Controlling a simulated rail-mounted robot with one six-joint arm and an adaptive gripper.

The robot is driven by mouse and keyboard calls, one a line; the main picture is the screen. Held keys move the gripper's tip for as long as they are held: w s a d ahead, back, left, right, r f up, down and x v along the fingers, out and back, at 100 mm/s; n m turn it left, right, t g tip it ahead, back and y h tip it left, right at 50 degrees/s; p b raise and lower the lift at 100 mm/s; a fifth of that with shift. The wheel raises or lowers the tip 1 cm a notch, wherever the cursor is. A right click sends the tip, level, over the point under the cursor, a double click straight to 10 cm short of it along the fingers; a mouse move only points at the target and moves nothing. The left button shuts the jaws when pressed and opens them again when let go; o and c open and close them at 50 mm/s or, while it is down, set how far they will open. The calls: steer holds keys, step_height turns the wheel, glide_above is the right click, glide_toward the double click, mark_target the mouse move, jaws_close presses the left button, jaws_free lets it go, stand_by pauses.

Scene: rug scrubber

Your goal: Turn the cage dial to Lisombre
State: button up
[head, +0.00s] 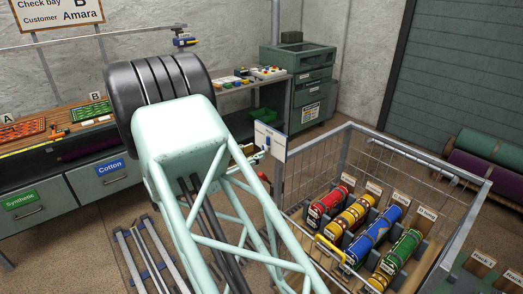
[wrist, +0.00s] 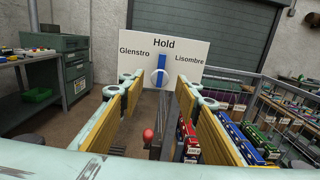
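The white dial panel (wrist: 165,62) faces me in the wrist view, marked Glenstro at left, Hold at top and Lisombre at right. Its blue pointer (wrist: 161,65) stands upright, at Hold. A pale ring or hub (wrist: 160,77) shows at the pointer's lower end. My gripper (wrist: 160,88) is open, its yellow-padded fingers on either side of the dial's line and apart from the pointer. Nothing is between the pads. In the head view the panel (head: 270,141) stands at the cage's left corner; my arm hides most of the gripper there.
The wire cage (head: 345,128) holds several coloured rolls, with a red one (head: 328,203) at left. A red knob (wrist: 148,135) shows below the fingers in the wrist view. A workbench and a green cabinet (head: 298,75) stand behind; open floor lies left of the panel.

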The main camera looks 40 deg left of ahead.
mark_target(263, 148)
steer(key=shift+x, duration=2.25)
steer(key=c, duration=0.8)
